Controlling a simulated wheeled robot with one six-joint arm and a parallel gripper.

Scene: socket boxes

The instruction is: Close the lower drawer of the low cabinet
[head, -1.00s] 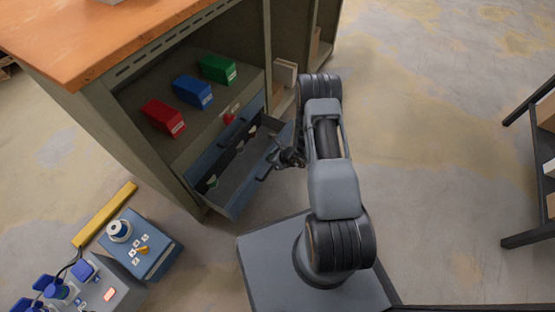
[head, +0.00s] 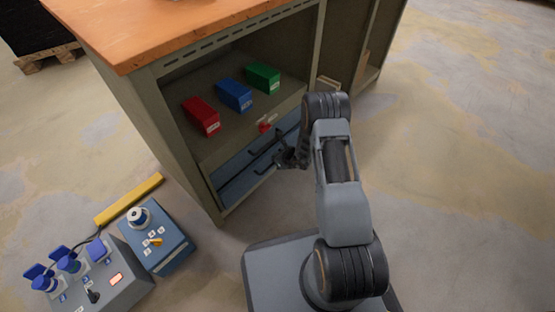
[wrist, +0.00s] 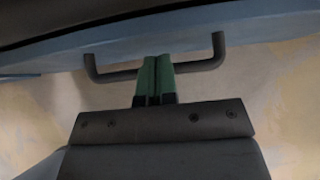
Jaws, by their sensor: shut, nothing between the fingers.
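The low cabinet (head: 163,140) has an orange top and an open shelf above two blue drawers. The lower drawer (head: 236,190) now looks flush, or nearly flush, with the cabinet front; a small gap is too fine to tell. My gripper (head: 283,160) is at the right part of the drawer fronts. In the wrist view its green fingertips (wrist: 158,72) are together and empty, against or very close to the dark bar handle (wrist: 112,77) on the blue drawer front (wrist: 150,42). The fingers hide the handle's middle.
Red (head: 201,116), blue (head: 234,95) and green (head: 263,78) bins sit on the shelf, with a red object (head: 264,126) at its edge. A blue control box (head: 160,240), a grey socket box (head: 105,275) and a yellow bar (head: 128,199) lie left. The floor at right is clear.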

